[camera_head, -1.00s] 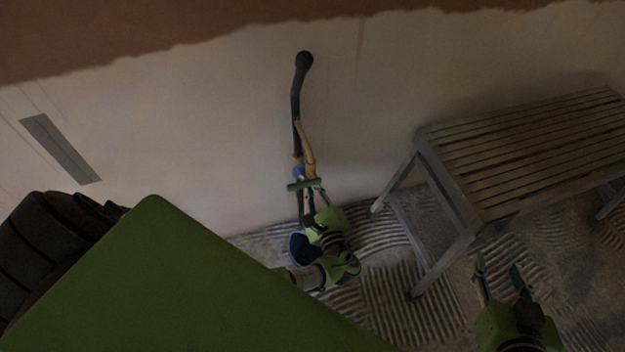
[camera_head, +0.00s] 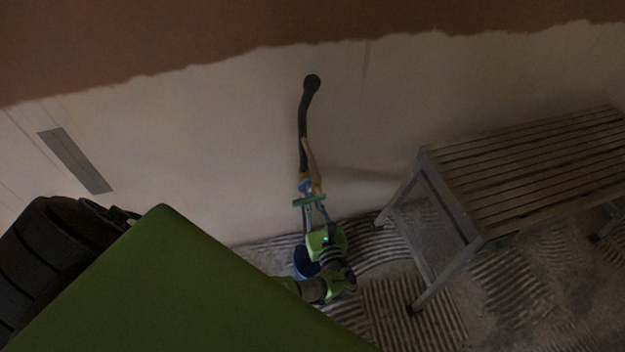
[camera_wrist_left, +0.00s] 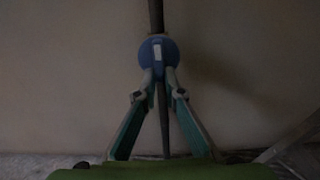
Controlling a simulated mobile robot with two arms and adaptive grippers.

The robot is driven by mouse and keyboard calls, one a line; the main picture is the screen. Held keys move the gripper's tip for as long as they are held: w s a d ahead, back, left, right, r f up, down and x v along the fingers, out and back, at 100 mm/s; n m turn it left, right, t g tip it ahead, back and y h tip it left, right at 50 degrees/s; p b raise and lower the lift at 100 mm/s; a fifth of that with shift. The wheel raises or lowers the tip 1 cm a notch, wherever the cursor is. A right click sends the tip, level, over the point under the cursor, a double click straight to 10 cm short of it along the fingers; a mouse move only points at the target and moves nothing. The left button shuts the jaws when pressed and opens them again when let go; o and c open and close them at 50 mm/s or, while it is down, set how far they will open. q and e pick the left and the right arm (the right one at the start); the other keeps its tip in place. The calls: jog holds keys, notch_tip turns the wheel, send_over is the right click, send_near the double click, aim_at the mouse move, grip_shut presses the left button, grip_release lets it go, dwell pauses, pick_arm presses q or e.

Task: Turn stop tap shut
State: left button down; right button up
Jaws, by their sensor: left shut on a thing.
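The stop tap has a round blue part (camera_head: 305,186) with brass-yellow pieces beside it, low on a dark pipe (camera_head: 303,130) against the wall. My left gripper (camera_head: 308,193) reaches up to the tap from below. In the left wrist view the blue tap (camera_wrist_left: 158,50) has a small white mark and sits between and just beyond the fingertips of my left gripper (camera_wrist_left: 159,78), which is shut on it. The fingertips hide its lower edge. The pipe runs above and below the tap. My right gripper is out of view.
A slatted bench (camera_head: 530,165) stands to the right of the tap, with its near leg on the ridged floor (camera_head: 385,290). A dark blue object (camera_head: 305,262) is partly hidden behind my left gripper. A grey strip (camera_head: 75,160) is on the wall at left.

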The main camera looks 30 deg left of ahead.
pick_arm(q)
jog(key=shift+f, duration=0.1)
jog(key=shift+s, duration=0.1)
dwell(0.3)
jog(key=c, duration=2.1)
grip_release()
jog(key=shift+c, duration=0.2)
jog(key=v, duration=1.2)
